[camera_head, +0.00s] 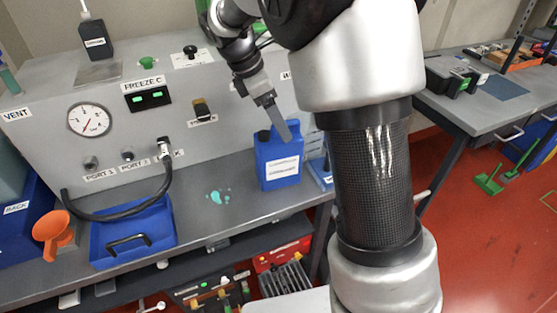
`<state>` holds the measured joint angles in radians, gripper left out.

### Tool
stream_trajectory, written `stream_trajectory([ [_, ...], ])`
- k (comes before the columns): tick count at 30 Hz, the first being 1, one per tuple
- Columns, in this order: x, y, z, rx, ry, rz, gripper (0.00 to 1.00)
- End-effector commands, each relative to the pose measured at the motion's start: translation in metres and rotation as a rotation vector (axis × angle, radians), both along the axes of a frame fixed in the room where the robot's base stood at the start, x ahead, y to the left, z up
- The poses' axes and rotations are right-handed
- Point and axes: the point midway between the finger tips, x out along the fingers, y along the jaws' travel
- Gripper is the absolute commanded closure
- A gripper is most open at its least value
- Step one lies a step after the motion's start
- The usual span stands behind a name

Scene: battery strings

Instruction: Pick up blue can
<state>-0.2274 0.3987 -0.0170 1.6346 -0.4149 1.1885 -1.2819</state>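The blue can (280,172) stands upright on the grey bench, in front of the grey panel. It has a white label on its front and a dark blue cap at its top left. My gripper (280,128) comes down from above, its grey finger reaching the top of the can in the picture. Only one finger shows clearly, so I cannot tell whether the gripper is open or shut, or whether it touches the can.
A blue tray (133,238) with a black handle and an orange funnel (53,234) are at the left of the bench. A black hose (118,211) curves above the tray. A teal spill (218,197) lies left of the can. My arm covers the area right of it.

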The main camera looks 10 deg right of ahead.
Motion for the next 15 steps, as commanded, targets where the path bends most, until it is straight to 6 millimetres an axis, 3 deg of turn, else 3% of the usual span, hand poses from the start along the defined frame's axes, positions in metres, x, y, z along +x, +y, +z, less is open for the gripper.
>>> stream_trajectory([
  [5, 0.000, -0.004, -0.011, 0.000, 0.001, 0.000, 0.23],
  [15, 0.003, -0.019, -0.053, 0.000, 0.001, -0.001, 0.23],
])
